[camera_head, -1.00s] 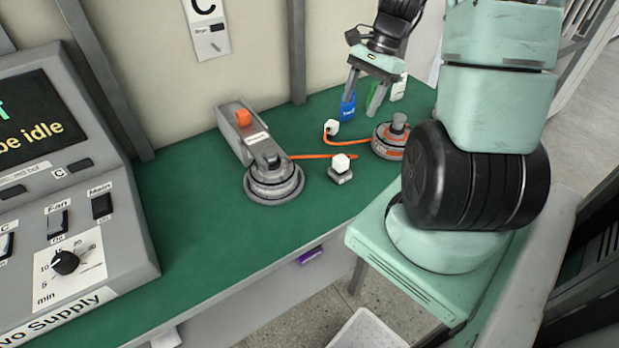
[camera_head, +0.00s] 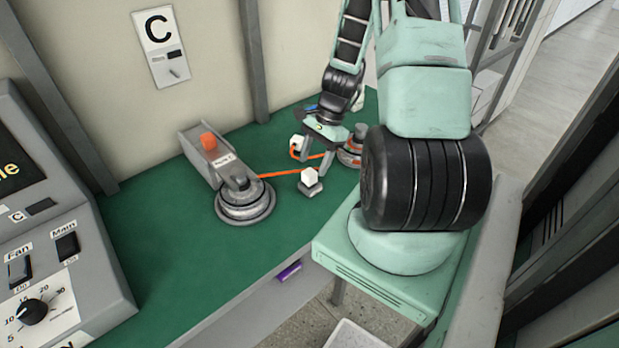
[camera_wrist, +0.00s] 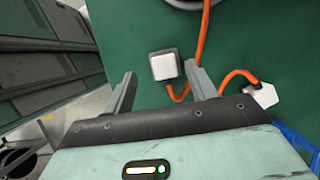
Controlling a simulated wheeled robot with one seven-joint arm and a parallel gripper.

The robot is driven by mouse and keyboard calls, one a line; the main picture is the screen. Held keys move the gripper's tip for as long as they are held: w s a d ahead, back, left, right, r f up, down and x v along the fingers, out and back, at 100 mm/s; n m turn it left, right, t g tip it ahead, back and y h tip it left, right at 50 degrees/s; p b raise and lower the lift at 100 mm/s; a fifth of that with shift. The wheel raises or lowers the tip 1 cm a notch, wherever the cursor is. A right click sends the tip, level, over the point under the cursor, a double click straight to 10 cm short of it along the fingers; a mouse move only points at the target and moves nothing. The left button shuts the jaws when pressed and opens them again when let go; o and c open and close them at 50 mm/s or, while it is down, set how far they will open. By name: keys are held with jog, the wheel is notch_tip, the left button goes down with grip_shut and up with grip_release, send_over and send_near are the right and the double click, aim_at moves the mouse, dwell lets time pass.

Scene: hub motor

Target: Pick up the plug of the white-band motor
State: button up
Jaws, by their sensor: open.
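My gripper (camera_head: 317,157) is open and points down over the green bench. In the wrist view its two fingertips (camera_wrist: 159,76) appear on either side of a white square plug (camera_wrist: 164,65); I cannot tell the height between them. This plug (camera_head: 310,177) sits on a small grey block, and its orange cable leads toward the left motor (camera_head: 245,198), grey with a pale rim. A second white plug (camera_head: 298,142) lies behind, and to the right in the wrist view (camera_wrist: 263,95). The right motor (camera_head: 352,150), with orange markings, is partly hidden by my arm.
A grey control panel (camera_head: 50,230) stands at the left. A blue object (camera_wrist: 298,147) lies near the second plug.

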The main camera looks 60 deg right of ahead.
aim_at(311, 171)
jog(key=shift+d+p+x, duration=0.2)
jog(key=shift+p+x, duration=0.1)
jog(key=shift+x, duration=1)
jog(key=shift+d+p+x, duration=0.2)
jog(key=shift+p+x, duration=0.05)
jog(key=shift+x, duration=1.05)
jog(key=shift+w+f, duration=0.15)
jog(key=shift+w, duration=0.05)
grip_shut()
